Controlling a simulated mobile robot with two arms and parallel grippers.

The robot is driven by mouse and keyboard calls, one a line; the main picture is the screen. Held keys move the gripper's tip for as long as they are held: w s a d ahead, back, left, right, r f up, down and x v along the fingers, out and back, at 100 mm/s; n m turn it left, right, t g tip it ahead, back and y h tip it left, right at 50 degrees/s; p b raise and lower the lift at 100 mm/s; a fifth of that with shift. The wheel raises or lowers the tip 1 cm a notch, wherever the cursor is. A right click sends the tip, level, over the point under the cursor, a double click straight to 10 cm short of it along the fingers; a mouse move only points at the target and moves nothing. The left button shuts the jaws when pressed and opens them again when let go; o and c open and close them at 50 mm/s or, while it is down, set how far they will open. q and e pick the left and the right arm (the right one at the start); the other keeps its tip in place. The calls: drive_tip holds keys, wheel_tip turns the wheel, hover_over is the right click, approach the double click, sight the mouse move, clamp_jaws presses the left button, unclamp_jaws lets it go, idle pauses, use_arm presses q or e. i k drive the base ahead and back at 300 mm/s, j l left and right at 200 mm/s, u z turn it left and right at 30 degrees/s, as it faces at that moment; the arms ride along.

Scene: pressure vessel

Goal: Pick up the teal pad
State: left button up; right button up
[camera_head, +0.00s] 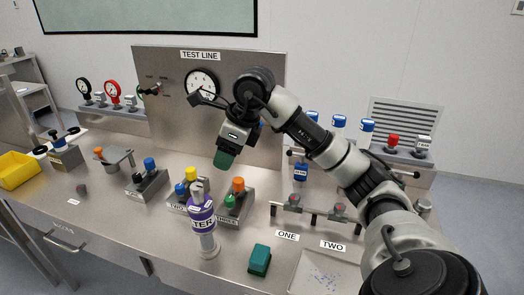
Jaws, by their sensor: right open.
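The teal pad (260,260) is a small block on the steel bench near its front edge, left of a shallow tray and below the label ONE. My right arm comes in from the right and reaches up over the bench. My right gripper (208,98) is open, in front of the TEST LINE panel, high above and to the left of the pad and well apart from it. A dark green piece (225,159) shows below the wrist; I cannot tell what it belongs to. My left gripper is out of view.
A purple-banded cylinder (203,222) stands upright left of the pad. The shallow tray (296,280) is close on its right. Blocks with coloured knobs (233,208) stand behind, and a low rack (313,216) is behind right. A yellow bin (17,170) is far left.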

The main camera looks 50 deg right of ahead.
sight(260, 260)
drive_tip(key=z, duration=1.35)
